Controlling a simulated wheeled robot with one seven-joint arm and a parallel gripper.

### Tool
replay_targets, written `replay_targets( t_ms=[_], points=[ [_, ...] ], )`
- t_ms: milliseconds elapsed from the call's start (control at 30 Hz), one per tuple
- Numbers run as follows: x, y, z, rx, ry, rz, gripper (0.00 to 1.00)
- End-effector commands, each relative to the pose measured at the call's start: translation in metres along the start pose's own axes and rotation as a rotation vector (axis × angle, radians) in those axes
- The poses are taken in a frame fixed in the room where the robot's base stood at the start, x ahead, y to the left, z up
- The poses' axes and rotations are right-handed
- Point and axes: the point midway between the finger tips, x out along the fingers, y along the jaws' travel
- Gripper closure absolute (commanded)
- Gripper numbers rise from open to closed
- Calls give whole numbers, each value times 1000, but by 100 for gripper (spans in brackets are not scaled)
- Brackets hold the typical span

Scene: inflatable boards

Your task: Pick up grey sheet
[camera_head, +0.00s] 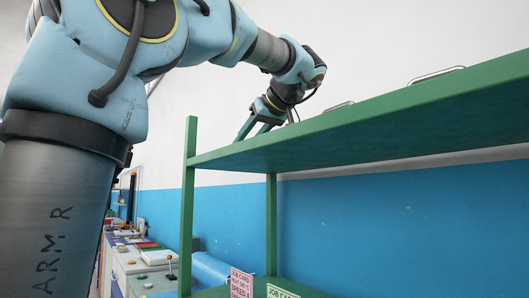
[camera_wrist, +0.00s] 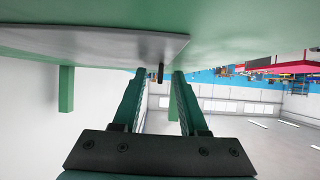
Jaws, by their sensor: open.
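In the wrist view, a flat pale grey sheet (camera_wrist: 85,44) lies along the green shelf top, its tapered end close to my fingertips. My gripper (camera_wrist: 160,76) is open, with two green fingers apart and no sheet visibly held between them. A small dark upright piece (camera_wrist: 161,73) shows between the fingertips by the sheet's end; I cannot tell what it is. In the head view my gripper (camera_head: 258,122) points down at the left end of the green shelf (camera_head: 370,130), its tips partly hidden by the shelf. The sheet is not visible there.
Below are a lower shelf with job cards (camera_head: 241,283) and, to the left, a cluttered bench (camera_head: 140,262). A white and blue wall is behind.

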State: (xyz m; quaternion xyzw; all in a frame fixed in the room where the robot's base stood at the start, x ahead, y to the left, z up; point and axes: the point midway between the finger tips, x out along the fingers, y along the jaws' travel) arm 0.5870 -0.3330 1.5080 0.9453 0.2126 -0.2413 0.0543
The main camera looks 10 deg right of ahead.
Motion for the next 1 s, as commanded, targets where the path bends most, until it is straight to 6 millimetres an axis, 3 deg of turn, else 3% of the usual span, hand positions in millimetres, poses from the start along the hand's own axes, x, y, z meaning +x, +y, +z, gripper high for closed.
replay_targets(
  t_ms=[133,500,1000],
  points=[
    [0,0,0,0,0,0,60],
    [0,0,0,0,0,0,100],
    [0,0,0,0,0,0,100]
  ],
)
